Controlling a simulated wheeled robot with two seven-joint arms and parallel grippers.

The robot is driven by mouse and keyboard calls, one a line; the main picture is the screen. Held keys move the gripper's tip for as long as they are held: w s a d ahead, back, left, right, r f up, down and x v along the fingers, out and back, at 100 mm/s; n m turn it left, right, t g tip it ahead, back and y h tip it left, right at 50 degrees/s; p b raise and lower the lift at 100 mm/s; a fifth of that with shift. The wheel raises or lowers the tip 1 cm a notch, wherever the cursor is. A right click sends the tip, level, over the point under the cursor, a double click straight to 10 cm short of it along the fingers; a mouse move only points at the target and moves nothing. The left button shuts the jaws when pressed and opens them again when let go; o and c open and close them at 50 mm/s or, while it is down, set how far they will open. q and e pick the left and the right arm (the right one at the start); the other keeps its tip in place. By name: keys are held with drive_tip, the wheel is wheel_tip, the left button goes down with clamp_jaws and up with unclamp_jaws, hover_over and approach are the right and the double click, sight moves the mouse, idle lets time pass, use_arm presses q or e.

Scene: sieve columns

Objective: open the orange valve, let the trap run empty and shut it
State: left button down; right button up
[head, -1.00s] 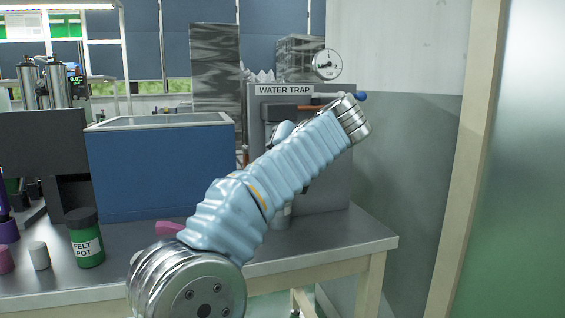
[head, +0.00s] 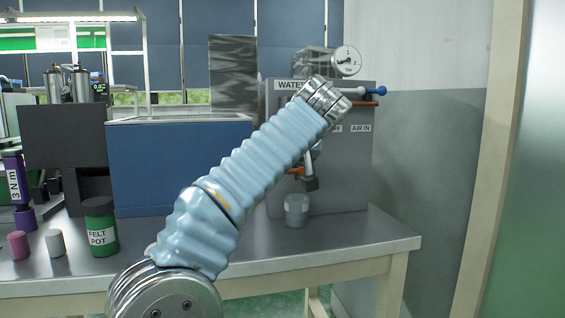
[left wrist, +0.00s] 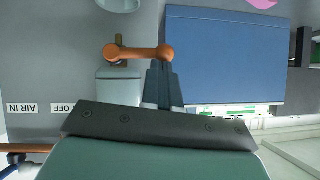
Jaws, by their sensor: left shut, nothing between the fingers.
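The grey water trap (head: 352,170) stands at the back right of the bench, partly covered by my left arm. A small orange valve handle (head: 296,171) shows low on its front. In the left wrist view the orange handle (left wrist: 138,53) is a rounded bar on a brass stem. My left gripper (head: 311,182) is shut and empty beside the handle. In the left wrist view its fingertips (left wrist: 163,68) lie at one end of the bar; I cannot tell if they touch. A clear cup (head: 296,211) stands on the bench below. My right gripper is not in view.
A gauge (head: 346,61) sits on top of the trap. A blue-tipped lever and orange pipe (head: 370,103) stick out at its upper right. The felt pot (head: 101,228) stands at the front left. The bench's right front is clear.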

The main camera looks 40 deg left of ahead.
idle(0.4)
use_arm(q)
drive_tip(key=p+v, duration=0.2)
drive_tip(key=v, duration=1.1)
drive_tip(key=shift+s+d+r, duration=0.15)
drive_tip(key=shift+d+r, duration=0.1)
drive_tip(key=shift+r, duration=0.05)
